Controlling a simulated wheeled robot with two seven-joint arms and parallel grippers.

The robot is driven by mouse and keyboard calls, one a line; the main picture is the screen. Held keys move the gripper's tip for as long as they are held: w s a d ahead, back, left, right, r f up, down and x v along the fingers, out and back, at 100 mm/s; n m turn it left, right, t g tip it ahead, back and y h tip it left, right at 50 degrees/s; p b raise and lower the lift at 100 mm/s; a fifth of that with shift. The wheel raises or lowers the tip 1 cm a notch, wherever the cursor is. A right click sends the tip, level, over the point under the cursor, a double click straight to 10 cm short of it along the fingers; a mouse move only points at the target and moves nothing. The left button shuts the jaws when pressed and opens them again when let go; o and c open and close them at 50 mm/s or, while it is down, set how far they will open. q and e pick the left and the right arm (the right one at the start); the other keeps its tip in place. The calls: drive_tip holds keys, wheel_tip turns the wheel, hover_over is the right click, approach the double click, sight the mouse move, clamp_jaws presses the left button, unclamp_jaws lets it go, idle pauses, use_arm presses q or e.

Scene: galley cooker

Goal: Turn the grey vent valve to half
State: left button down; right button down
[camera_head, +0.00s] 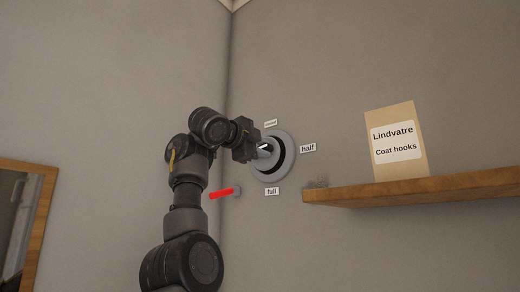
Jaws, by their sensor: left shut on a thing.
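The grey vent valve (287,170) is a round disc with a dark inner ring on the back wall. Labels stand around it: "half" (308,148) at its right, "full" (272,191) below, and a small label (271,123) above, too small to read. My left gripper (264,148) reaches the valve's middle from the left and is shut on its handle. The gripper and wrist cover part of the handle, so I cannot tell exactly which label it points to. My right gripper is not in view.
A red lever (221,194) on a small grey mount sticks out of the wall below left of the valve. A wood-framed panel (42,215) is at far left.

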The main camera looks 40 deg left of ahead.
use_arm(q)
drive_tip(key=shift+f+m, duration=0.2)
drive_tip(key=shift+m, duration=0.5)
drive_tip(key=c, duration=1.2)
unclamp_jaws()
drive_tip(key=shift+c, duration=0.2)
